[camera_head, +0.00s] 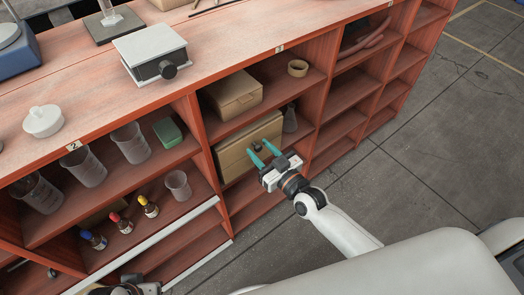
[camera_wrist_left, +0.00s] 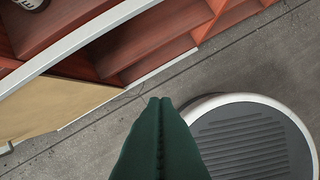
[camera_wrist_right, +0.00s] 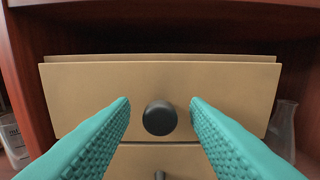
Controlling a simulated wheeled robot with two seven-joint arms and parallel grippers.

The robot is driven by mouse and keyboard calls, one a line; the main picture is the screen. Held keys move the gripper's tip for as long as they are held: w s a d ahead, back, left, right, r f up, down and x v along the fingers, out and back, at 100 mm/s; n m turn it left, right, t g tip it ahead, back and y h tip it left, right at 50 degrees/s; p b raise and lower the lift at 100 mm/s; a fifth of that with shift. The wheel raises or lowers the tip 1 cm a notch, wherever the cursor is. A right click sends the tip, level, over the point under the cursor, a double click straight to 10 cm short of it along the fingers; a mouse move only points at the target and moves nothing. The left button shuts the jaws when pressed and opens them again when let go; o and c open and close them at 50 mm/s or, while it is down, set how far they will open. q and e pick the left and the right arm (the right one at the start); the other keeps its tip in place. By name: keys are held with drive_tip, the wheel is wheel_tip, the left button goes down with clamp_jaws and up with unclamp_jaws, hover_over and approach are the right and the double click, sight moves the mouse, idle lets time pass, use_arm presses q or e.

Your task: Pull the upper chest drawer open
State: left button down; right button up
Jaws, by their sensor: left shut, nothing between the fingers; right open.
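The light-brown chest (camera_head: 232,156) stands in a shelf compartment of the bench. In the right wrist view its upper drawer (camera_wrist_right: 90,90) faces me, with a round dark knob (camera_wrist_right: 160,118) in the middle. The lower drawer (camera_wrist_right: 125,160) shows below, its knob partly cut off by the frame. My right gripper (camera_head: 264,151) is open, its teal fingers pointing at the upper drawer, one on each side of the knob and apart from it in the picture. I cannot tell whether the fingertips touch the front. My left gripper (camera_wrist_left: 160,102) is shut and empty, away from the chest.
A cardboard box (camera_head: 234,95) and a tape roll (camera_head: 298,68) sit on the shelf above. A glass flask (camera_wrist_right: 283,125) stands right of the chest, and a beaker (camera_wrist_right: 12,135) left of it. Shelf walls flank the chest. Floor (camera_head: 420,150) in front is open.

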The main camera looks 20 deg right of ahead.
drive_tip(key=shift+s, duration=0.1)
clamp_jaws()
